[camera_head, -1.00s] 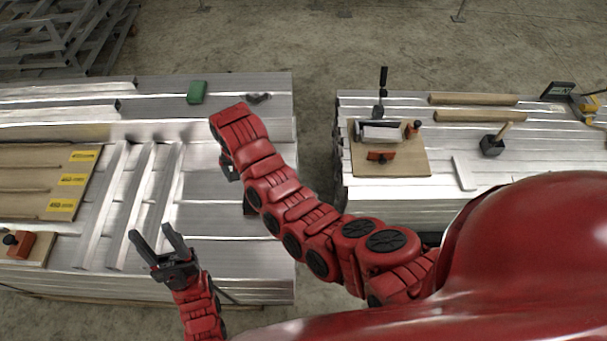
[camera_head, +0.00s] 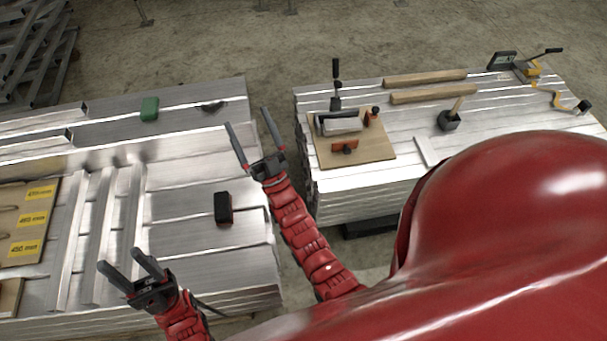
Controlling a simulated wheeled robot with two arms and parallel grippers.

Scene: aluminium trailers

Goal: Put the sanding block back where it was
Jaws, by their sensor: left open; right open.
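A small black block with a reddish side (camera_head: 223,208) lies on the left metal stack (camera_head: 190,262), near its right edge. It looks like a sanding block, but I cannot be sure. A green block (camera_head: 150,108) lies at the back of the same stack. My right gripper (camera_head: 247,117) is open and empty, above the stack's right edge, beyond the black block and apart from it. My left gripper (camera_head: 120,259) is open and empty over the front of the left stack, to the left of the black block.
A wooden board (camera_head: 381,151) with a clamp and orange-red tools lies on the right metal stack (camera_head: 330,205). Two wooden bars (camera_head: 425,78), a black holder (camera_head: 449,121) and a yellow tool (camera_head: 530,70) are also there. A floor gap separates the stacks. Yellow-labelled boards (camera_head: 12,222) lie far left.

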